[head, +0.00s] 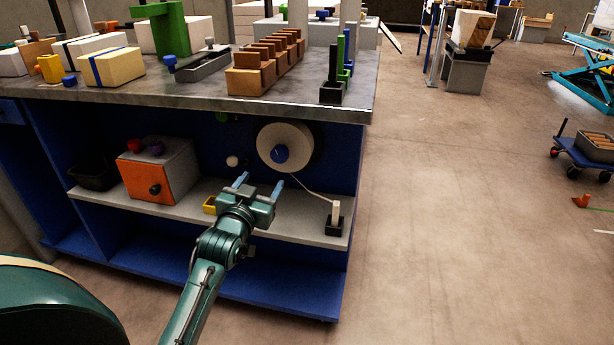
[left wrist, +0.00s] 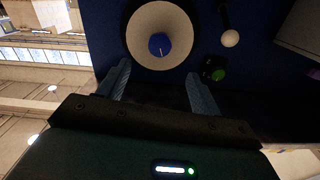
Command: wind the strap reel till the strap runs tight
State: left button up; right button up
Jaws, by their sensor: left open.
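The strap reel (head: 293,138) is a pale disc with a blue hub knob (head: 280,154), mounted on the blue back panel under the bench top. A thin pale strap (head: 313,190) runs from it down right to a small black holder with a pale block (head: 335,217) on the shelf; it looks fairly straight. My left gripper (head: 260,183) is open and empty, below and in front of the reel, apart from the knob. In the left wrist view the reel (left wrist: 142,22) and its blue knob (left wrist: 159,44) lie beyond the open fingers (left wrist: 157,85). My right gripper is not seen.
A white ball-ended lever (head: 232,161) sits left of the reel, also in the left wrist view (left wrist: 230,38). The bench top (head: 205,92) overhangs above.

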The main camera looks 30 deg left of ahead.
aim_at(278, 156)
pick_arm(q)
jog(key=b+x, duration=0.3)
jog(key=x, duration=0.5)
jog(key=shift+w+a, duration=0.1)
jog(key=shift+w, duration=0.15)
jog(key=b+x, duration=0.1)
jog(key=x, duration=0.2)
jog(key=shift+w+b, duration=0.35)
jog(key=shift+w, duration=0.05)
jog(key=shift+w+a, duration=0.2)
jog(key=shift+w, duration=0.4)
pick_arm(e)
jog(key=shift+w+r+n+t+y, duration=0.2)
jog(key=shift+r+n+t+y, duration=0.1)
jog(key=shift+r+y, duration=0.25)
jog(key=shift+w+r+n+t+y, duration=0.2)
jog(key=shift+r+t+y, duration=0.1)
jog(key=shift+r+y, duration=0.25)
pick_arm(q)
jog(key=shift+c, duration=0.4)
jog(key=c, duration=1.3)
jog(key=shift+r, duration=0.1)
